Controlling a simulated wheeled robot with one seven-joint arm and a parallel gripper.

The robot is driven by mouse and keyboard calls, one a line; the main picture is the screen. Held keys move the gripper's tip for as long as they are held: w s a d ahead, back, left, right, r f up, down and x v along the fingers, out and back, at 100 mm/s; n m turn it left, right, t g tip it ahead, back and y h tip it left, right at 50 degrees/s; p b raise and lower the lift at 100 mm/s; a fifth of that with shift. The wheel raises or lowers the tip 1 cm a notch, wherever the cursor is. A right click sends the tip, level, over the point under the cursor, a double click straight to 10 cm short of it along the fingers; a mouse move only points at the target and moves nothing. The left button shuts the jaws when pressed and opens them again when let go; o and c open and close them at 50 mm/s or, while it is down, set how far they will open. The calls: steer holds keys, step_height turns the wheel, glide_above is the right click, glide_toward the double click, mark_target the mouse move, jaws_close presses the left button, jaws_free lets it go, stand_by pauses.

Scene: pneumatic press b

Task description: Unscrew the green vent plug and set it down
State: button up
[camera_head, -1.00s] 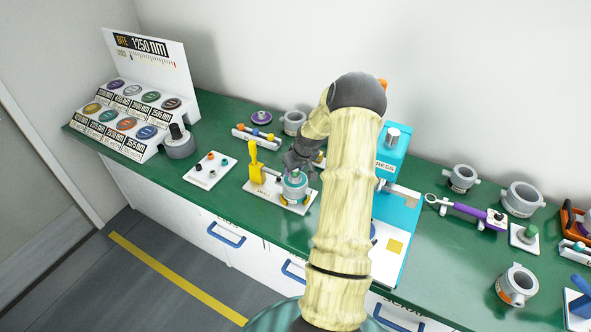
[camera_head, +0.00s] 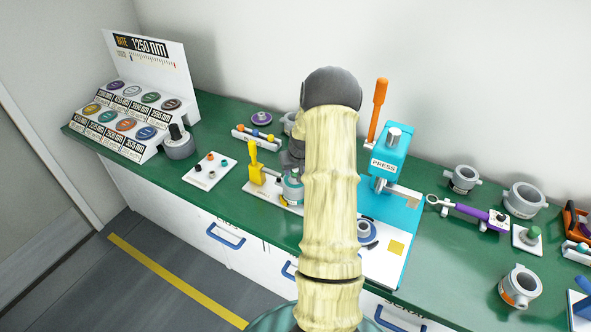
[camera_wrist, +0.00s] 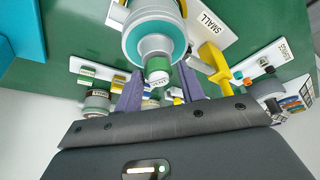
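The green vent plug (camera_wrist: 159,66) sits at the end of a grey and teal cylinder (camera_wrist: 152,38) in the wrist view. My gripper (camera_wrist: 161,88) has two purple fingers spread apart, one on each side of the plug's line. A gap shows between each finger and the plug, so neither appears to touch it. In the head view the cylinder (camera_head: 291,190) stands on a white board beside a yellow upright holder (camera_head: 256,168), its right side covered by my arm. My gripper is mostly hidden behind my arm there, and the plug is not clear.
A blue press (camera_head: 389,160) with an orange lever (camera_head: 378,108) stands right of my arm. A white board with small plugs (camera_head: 209,171) lies to the left. A bit display (camera_head: 142,60) stands at the far left. Grey ring parts (camera_head: 524,200) sit at the right.

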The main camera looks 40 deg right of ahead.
steer(key=shift+d, duration=0.1)
steer(key=shift+c, duration=0.5)
steer(key=c, duration=0.4)
steer(key=shift+c, duration=0.2)
steer(key=shift+n+y, duration=0.3)
steer(key=shift+n, duration=0.4)
steer(key=shift+s+r+n+y+p, duration=0.1)
steer(key=shift+n+y+p, duration=0.25)
steer(key=shift+n, duration=0.35)
